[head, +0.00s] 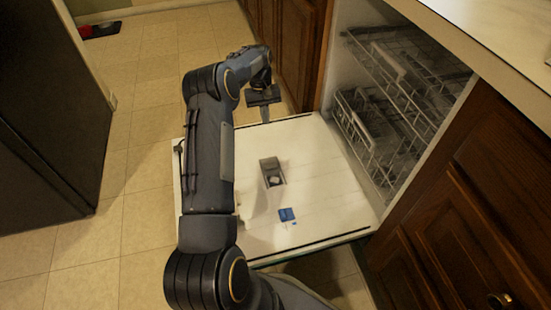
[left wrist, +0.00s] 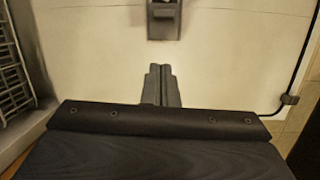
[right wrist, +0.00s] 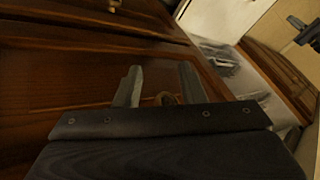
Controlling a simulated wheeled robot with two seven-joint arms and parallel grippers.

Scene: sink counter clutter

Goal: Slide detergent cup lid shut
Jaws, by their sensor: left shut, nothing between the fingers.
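The detergent cup (head: 277,183) is a small grey unit set in the inner face of the lowered dishwasher door. Its dark well shows something whitish inside, so it looks open. A grey part, seemingly the lid (head: 268,163), lies at the cup's far end. The cup (left wrist: 163,30) also shows at the top of the left wrist view, partly cut off. My left gripper (head: 265,118) is shut and empty, beyond the cup near the door's far edge. Its fingertips (left wrist: 160,68) point toward the cup, apart from it. My right gripper (right wrist: 160,77) is open and empty, facing brown cabinet fronts.
The open dishwasher door (head: 335,205) lies flat, with a small blue item (head: 287,214) on it. Wire racks (head: 370,125) stand inside the dishwasher at right. A counter (head: 500,40) overhangs the right side. A dark appliance (head: 45,110) stands at left, with free tiled floor between.

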